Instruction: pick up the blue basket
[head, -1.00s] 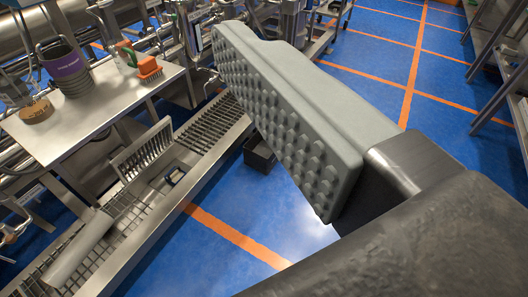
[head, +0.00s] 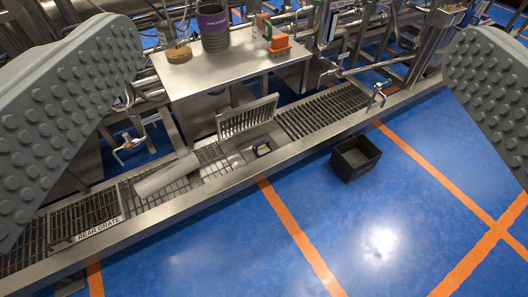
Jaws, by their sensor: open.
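In the head view, a small square piece with a dark blue rim (head: 262,149) sits in the floor drain channel, beside the raised grate; it may be the blue basket, but it is too small to be sure. A black open box (head: 355,158) stands on the blue floor in front of the channel; it looks black, not blue. My gripper (head: 288,75) is open and empty, with one grey studded finger at the left edge and the other at the right. Both fingers are apart from these things.
A steel drain channel (head: 190,217) runs diagonally across the view. A tilted grate (head: 246,117) stands up from it and a pale cylinder (head: 166,176) lies on it.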

